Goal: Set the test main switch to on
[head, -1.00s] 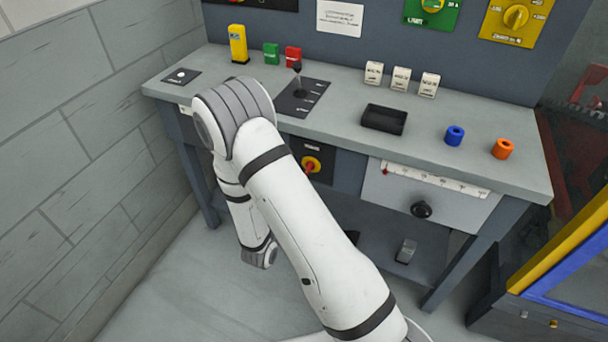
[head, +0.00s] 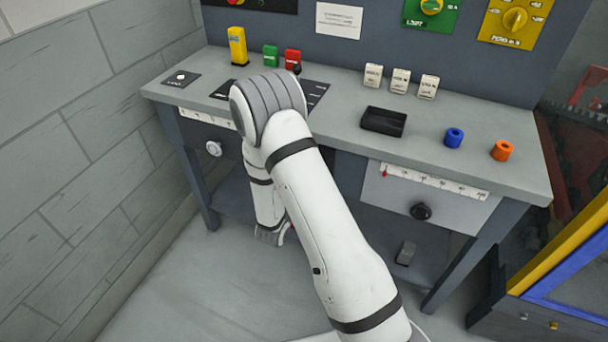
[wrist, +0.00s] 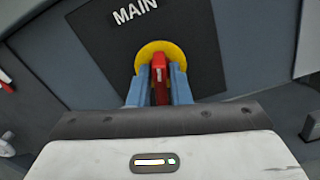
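The main switch shows in the wrist view as a red handle (wrist: 159,82) on a yellow disc (wrist: 147,51), on a dark plate marked MAIN (wrist: 195,40). My gripper (wrist: 160,74) has its two blue fingers close on either side of the red handle and looks shut on it. The handle's lower end is partly hidden by my gripper body.
The bench top (head: 330,135) above carries a black tray (head: 384,120), a blue ring (head: 454,137) and an orange ring (head: 502,150). A drawer with a black knob (head: 420,211) is to the right. A white knob (head: 214,149) is at the left front.

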